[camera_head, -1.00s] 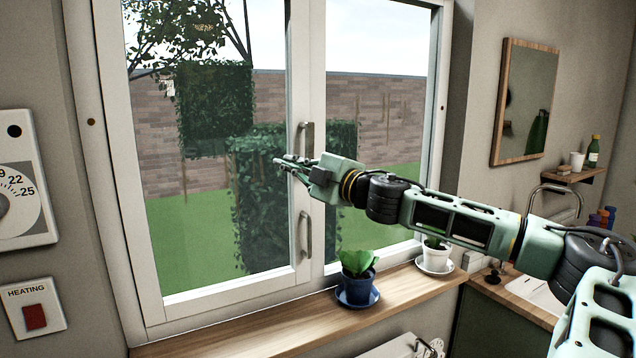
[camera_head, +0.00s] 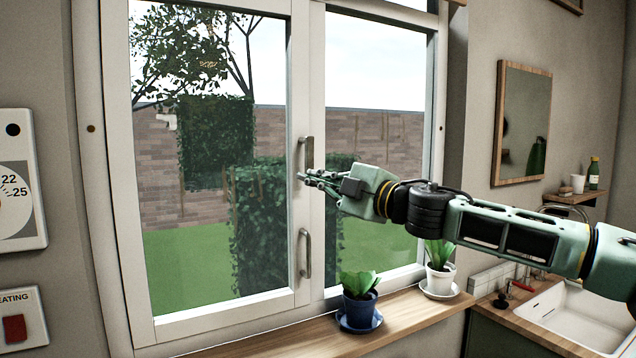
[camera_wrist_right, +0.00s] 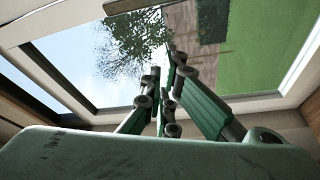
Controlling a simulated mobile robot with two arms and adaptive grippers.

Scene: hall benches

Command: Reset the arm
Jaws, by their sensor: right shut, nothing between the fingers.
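My right arm (camera_head: 510,228) comes in from the right in the head view, stretched out in front of the window. My right gripper (camera_head: 303,177) is shut and empty. In the picture its fingertips overlap the window's middle frame, just below the upper handle (camera_head: 306,152); I cannot tell whether they touch it. In the right wrist view the gripper's green fingers (camera_wrist_right: 168,90) show close together, with sky, a tree and lawn through the glass behind them. My left gripper is not in view.
The window sill (camera_head: 408,310) holds a blue pot (camera_head: 358,308) and a white pot (camera_head: 440,279), each with a green plant, below my arm. A lower handle (camera_head: 305,252) is on the window. A sink (camera_head: 580,312) is at the right, a thermostat (camera_head: 18,180) at the left.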

